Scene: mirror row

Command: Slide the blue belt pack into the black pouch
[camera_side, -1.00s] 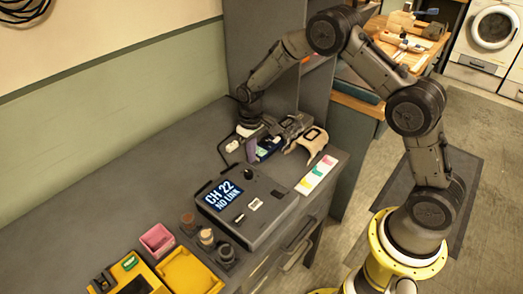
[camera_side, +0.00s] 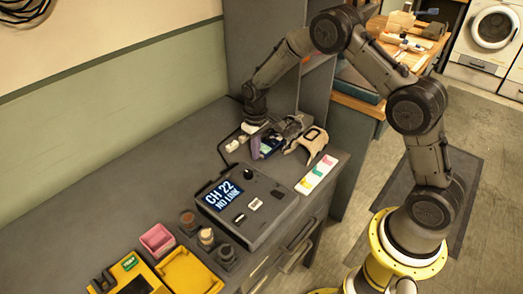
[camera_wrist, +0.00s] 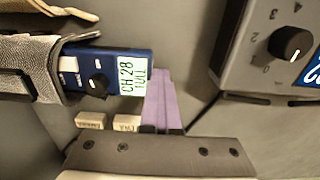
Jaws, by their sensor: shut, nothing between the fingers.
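The blue belt pack (camera_wrist: 115,73) has a dark knob and a label reading CH 28 FULL. Its left end is inside the mouth of the dark grey-black pouch (camera_wrist: 62,65); its knob and label end stick out to the right. In the side view the pack (camera_side: 270,144) lies by the pouch (camera_side: 292,127), small and partly hidden. My gripper (camera_wrist: 157,75) has its purple fingers shut together and empty, at the pack's label end. They look to be against that end. The side view shows my gripper (camera_side: 256,152) low, just left of the pack.
A grey base station (camera_side: 248,205) reading CH 22 NO LINK stands in front. A beige curved piece (camera_side: 308,143) and a card with coloured patches (camera_side: 316,175) lie right of the pack.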

